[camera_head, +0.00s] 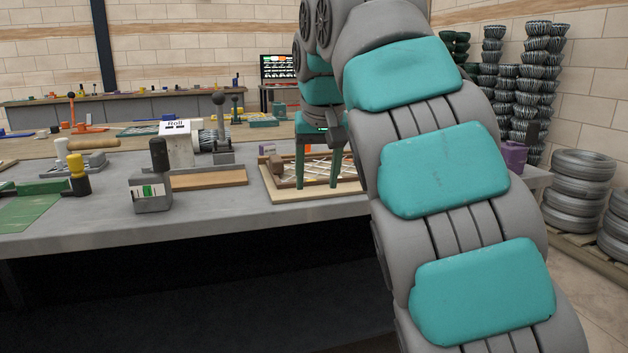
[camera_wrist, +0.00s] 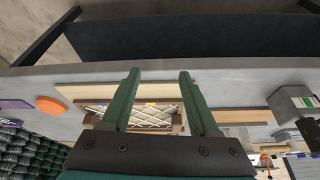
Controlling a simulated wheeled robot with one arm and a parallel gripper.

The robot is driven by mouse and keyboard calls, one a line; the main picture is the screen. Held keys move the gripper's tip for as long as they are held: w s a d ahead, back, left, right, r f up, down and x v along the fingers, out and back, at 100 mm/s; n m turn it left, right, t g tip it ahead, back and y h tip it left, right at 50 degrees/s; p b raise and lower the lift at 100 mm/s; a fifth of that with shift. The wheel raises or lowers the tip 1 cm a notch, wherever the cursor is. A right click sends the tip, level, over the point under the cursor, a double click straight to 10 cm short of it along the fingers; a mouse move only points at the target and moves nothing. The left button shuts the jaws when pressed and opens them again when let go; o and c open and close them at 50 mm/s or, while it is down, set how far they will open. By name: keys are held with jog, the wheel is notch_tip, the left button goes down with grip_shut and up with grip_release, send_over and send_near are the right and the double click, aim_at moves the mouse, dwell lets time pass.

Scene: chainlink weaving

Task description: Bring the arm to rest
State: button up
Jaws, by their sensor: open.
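My gripper (camera_head: 333,165) hangs at the end of my grey and teal arm, over the front part of the grey workbench (camera_head: 100,228). Its two green fingers are apart with nothing between them, which also shows in the wrist view (camera_wrist: 157,88). Below or behind the fingers is a wooden frame (camera_head: 268,184) with a pale woven lattice inside. The frame also shows in the wrist view (camera_wrist: 150,118), partly covered by the fingers. I cannot tell how far the fingertips are above it. My arm hides the bench's right part in the head view.
Left of the frame are a wooden board (camera_head: 208,180), a grey block with a black knob (camera_head: 153,192), a box marked Roll (camera_head: 175,145) and a green mat (camera_head: 25,212). An orange disc (camera_wrist: 49,105) lies near the frame. Stacked grey rings (camera_head: 580,180) stand at right.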

jog(key=s+d+f+m+g, duration=0.3)
jog(key=s+d+f, duration=0.8)
jog(key=s+f, duration=0.15)
jog(key=s+d+f+g, duration=0.1)
jog(key=s+f, duration=0.8)
jog(key=s, duration=0.3)
jog(key=s+d+f+n+g, duration=0.1)
jog(key=s+d+f+g, duration=0.1)
jog(key=s+f, duration=0.7)
jog(key=s, duration=0.3)
jog(key=shift+s+d+f+n+h, duration=0.2)
jog(key=shift+n+h, duration=0.1)
